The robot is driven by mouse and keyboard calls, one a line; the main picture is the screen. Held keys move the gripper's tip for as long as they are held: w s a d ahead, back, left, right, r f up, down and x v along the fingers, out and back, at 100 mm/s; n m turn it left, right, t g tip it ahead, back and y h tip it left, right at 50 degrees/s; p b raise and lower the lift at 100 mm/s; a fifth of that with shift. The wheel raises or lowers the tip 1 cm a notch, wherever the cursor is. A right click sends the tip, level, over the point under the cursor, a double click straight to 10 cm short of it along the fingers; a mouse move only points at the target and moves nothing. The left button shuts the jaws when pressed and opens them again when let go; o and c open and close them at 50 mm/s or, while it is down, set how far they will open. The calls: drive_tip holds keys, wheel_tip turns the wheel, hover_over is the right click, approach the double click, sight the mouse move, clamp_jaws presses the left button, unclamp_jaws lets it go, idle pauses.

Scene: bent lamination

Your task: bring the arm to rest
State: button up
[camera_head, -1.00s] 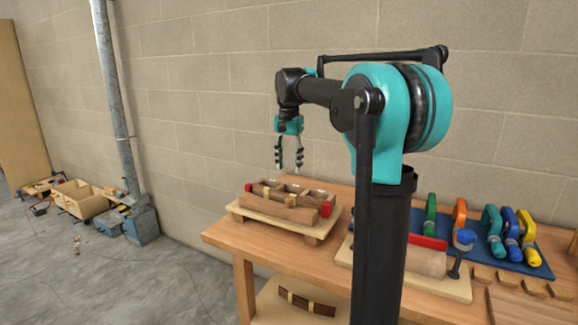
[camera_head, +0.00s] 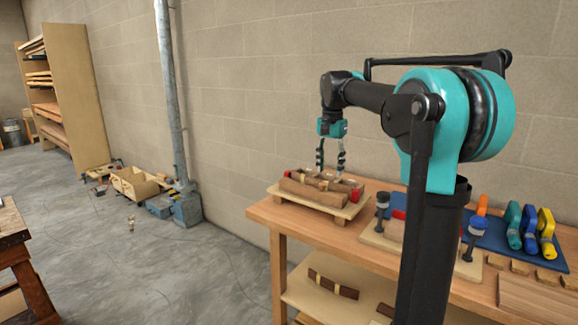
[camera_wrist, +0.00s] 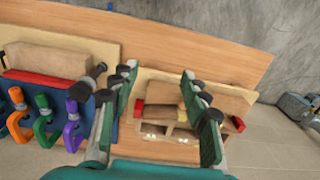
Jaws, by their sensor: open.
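My gripper (camera_head: 330,156) is open and empty. In the head view it hangs down from my arm, its fingertips just above or in front of the wooden assembly (camera_head: 312,192) at the left end of the workbench; the exact gap cannot be told. In the wrist view the two fingers of my gripper (camera_wrist: 160,80) are spread wide, with part of the wooden assembly (camera_wrist: 185,112) and its red end pieces showing between and beyond them. The assembly rests on a pale board (camera_head: 300,196).
The workbench (camera_head: 262,212) stands against a block wall. A metal pipe (camera_head: 168,90), boxes (camera_head: 135,184) and a shelf (camera_head: 75,90) stand at left. Another table (camera_head: 12,230) is at the left edge.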

drive_tip(key=s+d+f+n+t, duration=0.2)
drive_tip(key=s+d+f+n, duration=0.1)
drive_tip(key=s+f, duration=1)
drive_tip(key=s+d+f+n+t, duration=0.2)
drive_tip(key=s+d+f+n, duration=0.1)
drive_tip(key=s+f, duration=1.1)
wheel_tip(320, 180, down, 4)
drive_tip(key=shift+s+r+n, duration=0.15)
drive_tip(key=shift+r+n, duration=0.1)
drive_tip(key=shift+n, duration=0.35)
